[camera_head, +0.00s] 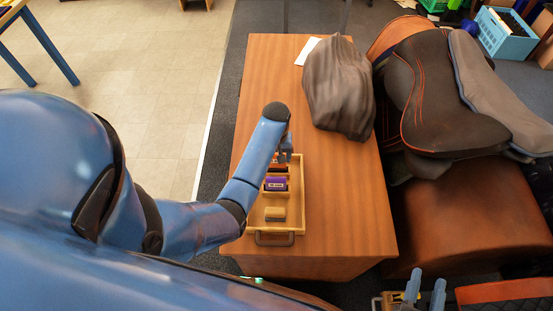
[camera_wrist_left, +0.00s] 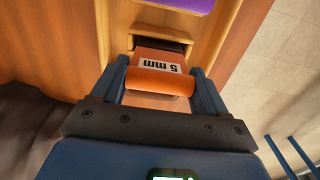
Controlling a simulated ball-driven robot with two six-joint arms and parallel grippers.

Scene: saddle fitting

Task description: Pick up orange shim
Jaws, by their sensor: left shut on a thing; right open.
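The orange shim (camera_wrist_left: 157,82), marked "5 mm", sits between the two fingers of my left gripper (camera_wrist_left: 160,90) in the left wrist view. The fingers are shut on its sides, and the shim is at the end compartment of the wooden tray (camera_wrist_left: 227,40). In the head view my left gripper (camera_head: 284,156) is over the far end of the tray (camera_head: 300,206), and the arm hides much of that area. My right gripper (camera_head: 426,287) is open at the bottom right, away from the tray.
A grey-brown covered bundle (camera_head: 339,88) stands on the wooden table (camera_head: 345,210) beyond the tray. A saddle (camera_head: 450,95) stands to the right. The table right of the tray is clear.

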